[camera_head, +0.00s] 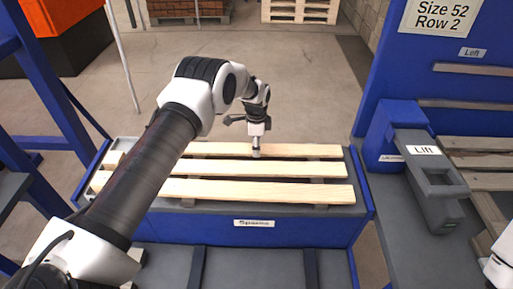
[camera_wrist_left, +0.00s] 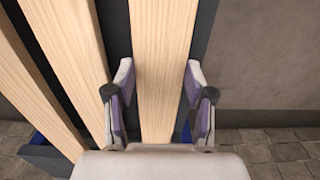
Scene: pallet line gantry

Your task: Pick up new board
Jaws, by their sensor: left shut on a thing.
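Three pale new boards lie side by side on a blue and grey bin: the far board (camera_head: 300,150), the middle board (camera_head: 290,168) and the near board (camera_head: 270,191). My left gripper (camera_head: 256,154) points down at the far board. In the left wrist view, the gripper's fingers (camera_wrist_left: 159,82) are shut on the two long edges of the far board (camera_wrist_left: 162,35). The other boards (camera_wrist_left: 72,50) lie to its left there. The board appears to be still at the level of the others. My right gripper is out of view.
The bin's blue front (camera_head: 300,229) carries a white label. To the right stand a grey lift handle unit (camera_head: 430,178) marked "Lift", a blue panel (camera_head: 400,70) with a "Size 52 Row 2" sign and worn slats (camera_head: 475,145). Blue frame posts stand left.

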